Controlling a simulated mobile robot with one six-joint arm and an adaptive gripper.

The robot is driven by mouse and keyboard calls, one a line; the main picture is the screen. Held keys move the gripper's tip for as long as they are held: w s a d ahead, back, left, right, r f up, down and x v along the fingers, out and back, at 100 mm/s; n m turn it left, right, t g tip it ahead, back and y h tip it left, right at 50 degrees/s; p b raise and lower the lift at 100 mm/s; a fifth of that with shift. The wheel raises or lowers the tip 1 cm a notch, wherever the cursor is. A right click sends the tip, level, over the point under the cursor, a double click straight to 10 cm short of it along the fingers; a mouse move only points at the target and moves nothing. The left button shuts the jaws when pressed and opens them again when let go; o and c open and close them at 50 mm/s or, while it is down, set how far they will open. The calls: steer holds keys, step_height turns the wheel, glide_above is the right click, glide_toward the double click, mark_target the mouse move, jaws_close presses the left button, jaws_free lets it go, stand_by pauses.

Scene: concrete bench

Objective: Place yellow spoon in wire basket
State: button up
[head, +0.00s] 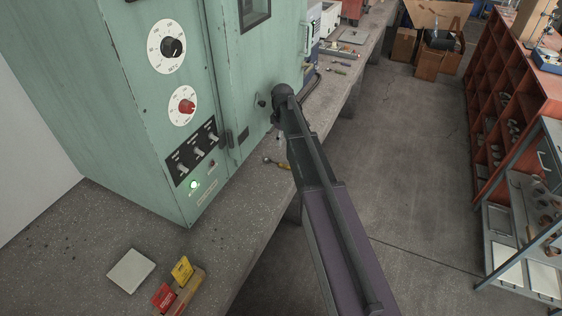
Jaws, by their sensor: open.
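A small object with a yellow-orange handle and a rounded grey end (275,163) lies on the bench near its front edge, just left of my arm. It may be the yellow spoon, but it is small and partly covered by my arm. My gripper (279,134) is open at the far end of my arm, just above and beyond this object. Only a little of it shows, and I see nothing held in it. I cannot make out a wire basket in this view.
A large green oven cabinet (150,100) stands on the bench along the left. A pale square tile (131,271) and a small holder with red and yellow pieces (186,292) lie at the front. Trays and small items lie farther back. An orange shelf unit (490,110) stands right, across open floor.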

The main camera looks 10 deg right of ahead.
steer(key=shift+w, duration=0.1)
stand_by(0.3)
steer(key=b, duration=0.9)
glide_above(283, 164)
steer(key=f, duration=0.8)
steer(key=shift+a+f, duration=0.2)
steer(key=shift+f, duration=0.1)
steer(key=shift+d+f+b, duration=0.15)
steer(key=shift+f+b, duration=2.3)
steer(key=shift+f, duration=0.15)
jaws_close()
